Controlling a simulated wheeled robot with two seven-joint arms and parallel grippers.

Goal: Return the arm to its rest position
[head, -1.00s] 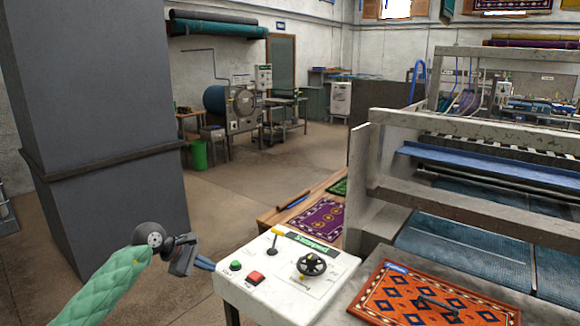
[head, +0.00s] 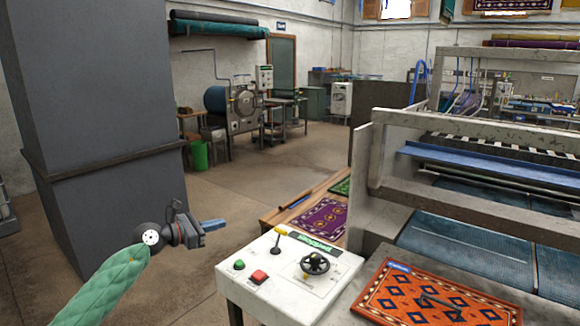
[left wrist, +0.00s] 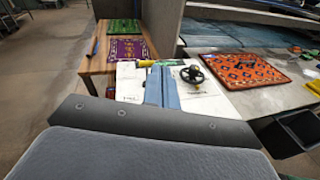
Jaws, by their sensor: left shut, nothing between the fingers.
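My left gripper (head: 213,225) is in the head view at the lower left, on the end of my green-sleeved arm (head: 103,289). Its blue fingers are shut with nothing between them and point right. It hovers in the air left of the white control panel (head: 262,297), apart from it. In the left wrist view, the shut blue fingers (left wrist: 161,88) show in front of the panel. My right gripper is not in view.
A grey pillar (head: 95,120) stands at the left. Open floor lies behind the gripper.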

